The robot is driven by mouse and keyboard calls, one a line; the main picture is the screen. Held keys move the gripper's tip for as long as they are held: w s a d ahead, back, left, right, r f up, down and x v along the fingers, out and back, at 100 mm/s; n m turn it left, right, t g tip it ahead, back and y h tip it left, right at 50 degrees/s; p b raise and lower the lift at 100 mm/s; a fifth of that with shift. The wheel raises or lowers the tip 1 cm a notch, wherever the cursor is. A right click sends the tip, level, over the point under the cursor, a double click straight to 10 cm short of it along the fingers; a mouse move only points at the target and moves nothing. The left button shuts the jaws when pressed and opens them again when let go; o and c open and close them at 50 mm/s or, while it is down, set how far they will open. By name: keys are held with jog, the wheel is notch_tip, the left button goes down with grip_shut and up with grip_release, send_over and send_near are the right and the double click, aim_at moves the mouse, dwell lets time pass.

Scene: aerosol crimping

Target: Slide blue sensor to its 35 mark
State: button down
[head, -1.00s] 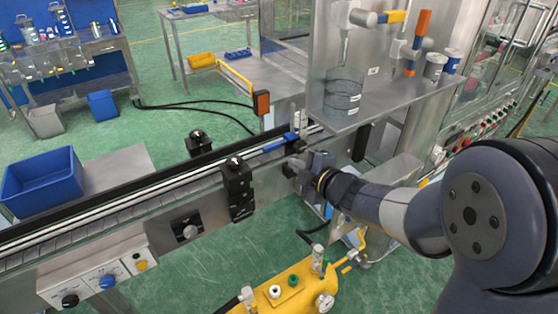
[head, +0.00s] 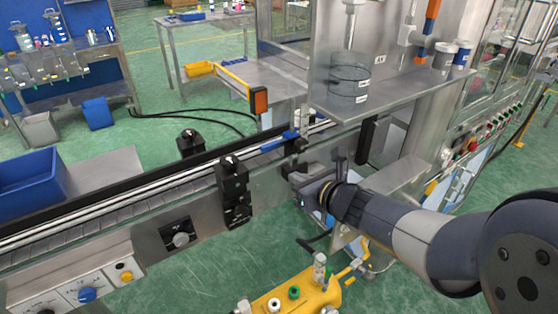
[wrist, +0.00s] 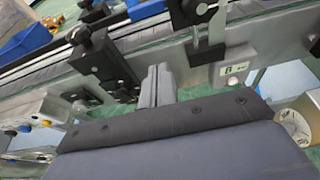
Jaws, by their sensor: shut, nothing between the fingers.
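The blue sensor (head: 280,140) sits on the rail along the conveyor (head: 130,193), near its right end by a dark clamp. A blue part that looks like it shows at the top of the wrist view (wrist: 145,8). No scale marks can be read in either view, so the 35 mark cannot be made out. My gripper (head: 302,179) is below and slightly right of the sensor in the head view, apart from it. In the wrist view my gripper's fingers (wrist: 156,72) are together and empty, in front of the conveyor's side.
A black block with a knob (head: 232,178) stands on the conveyor's near side, left of my gripper. A second one (head: 190,143) stands on the far side. A steel shelf (head: 415,92) overhangs at right. A yellow tank (head: 300,292) is below.

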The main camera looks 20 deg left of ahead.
jog(key=w+a+p, duration=0.4)
jog(key=w+a, duration=0.2)
jog(key=a, duration=0.1)
jog(key=shift+r, duration=0.35)
jog(key=shift+r, duration=0.1)
dwell(0.4)
jog(key=shift+r+b, duration=0.3)
jog(key=shift+r, duration=0.3)
jog(key=shift+f, duration=0.1)
